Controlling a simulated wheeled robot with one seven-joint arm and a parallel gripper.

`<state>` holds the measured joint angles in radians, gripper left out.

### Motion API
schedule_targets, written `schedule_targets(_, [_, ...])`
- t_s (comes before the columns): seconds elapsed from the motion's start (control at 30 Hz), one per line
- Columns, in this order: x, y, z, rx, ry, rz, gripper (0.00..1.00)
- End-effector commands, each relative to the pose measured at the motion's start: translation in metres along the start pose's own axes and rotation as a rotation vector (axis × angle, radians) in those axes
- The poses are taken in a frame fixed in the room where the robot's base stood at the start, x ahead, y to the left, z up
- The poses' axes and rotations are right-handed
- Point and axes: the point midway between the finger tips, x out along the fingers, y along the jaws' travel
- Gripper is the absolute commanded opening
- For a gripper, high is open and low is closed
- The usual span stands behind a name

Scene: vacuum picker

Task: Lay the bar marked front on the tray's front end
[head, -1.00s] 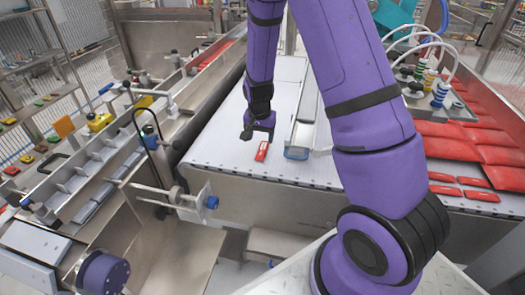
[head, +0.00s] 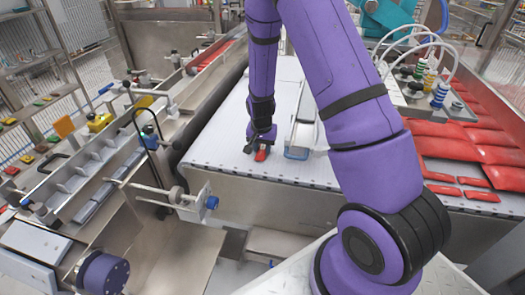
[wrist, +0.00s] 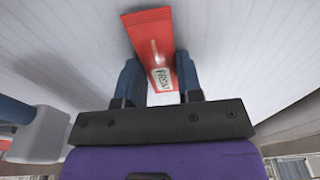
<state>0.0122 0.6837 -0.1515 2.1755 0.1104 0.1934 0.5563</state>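The red bar (head: 261,156) lies on the white conveyor surface near its front edge. In the wrist view the bar (wrist: 152,42) carries a white label that reads front. My gripper (head: 261,143) is low at the far end of the bar. In the wrist view my gripper (wrist: 160,85) has its two fingers apart, one on each side of the labelled end, with narrow gaps showing. The long pale tray (head: 303,128) with a blue front end stands just right of the bar. A grey and blue piece at the wrist view's left may be the tray.
Red packs (head: 480,143) and several smaller red bars (head: 473,182) lie at the right, beyond my arm. White surface (head: 222,140) left of my gripper is clear.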

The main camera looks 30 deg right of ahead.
Motion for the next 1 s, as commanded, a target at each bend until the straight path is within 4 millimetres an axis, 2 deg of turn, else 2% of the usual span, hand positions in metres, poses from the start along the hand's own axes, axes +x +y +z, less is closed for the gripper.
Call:
schedule_targets(0.03, [0.000, 0.000, 0.000, 0.000, 0.000, 0.000, 0.20])
schedule_targets(0.07, [0.000, 0.000, 0.000, 0.000, 0.000, 0.000, 0.13])
schedule_targets(0.17, [0.000, 0.000, 0.000, 0.000, 0.000, 0.000, 0.07])
schedule_targets(0.37, [-0.001, 0.000, 0.000, 0.000, 0.000, 0.000, 0.06])
schedule_targets(0.47, [-0.008, -0.001, -0.001, 0.000, 0.002, -0.001, 0.06])
schedule_targets(0.8, [-0.064, -0.001, -0.008, -0.001, 0.003, -0.003, 0.06])
schedule_targets(1.0, [-0.090, -0.002, -0.011, -0.004, 0.002, -0.002, 0.06])
